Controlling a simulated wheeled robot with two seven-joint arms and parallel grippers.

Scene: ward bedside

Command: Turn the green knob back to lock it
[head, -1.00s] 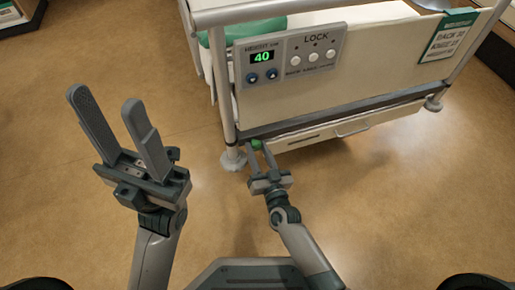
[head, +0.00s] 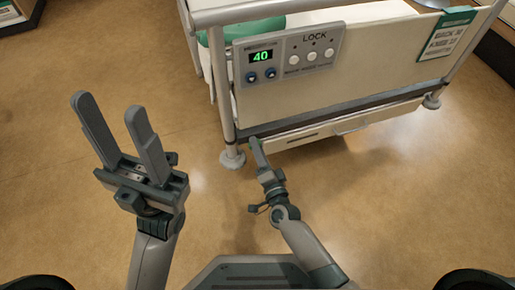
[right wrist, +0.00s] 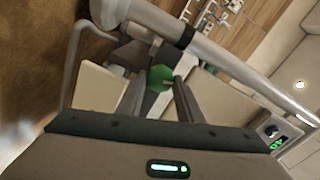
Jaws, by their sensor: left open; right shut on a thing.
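The green knob (right wrist: 160,78) sits between the fingers of my right gripper (right wrist: 160,92) in the right wrist view, and the gripper is shut on it. In the head view my right gripper (head: 256,152) reaches the left end of the drawer (head: 340,128) under the bed's end board, its fingers seen edge-on, one over the other. They hide the knob there. My left gripper (head: 122,132) is open and empty, over the floor at the left, away from the bed.
A control panel (head: 288,58) on the end board reads 40 and has a LOCK label with several buttons. A bed post with a foot (head: 232,159) stands just left of my right gripper. A green and white sign (head: 447,34) hangs at the right. The floor at the left is clear.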

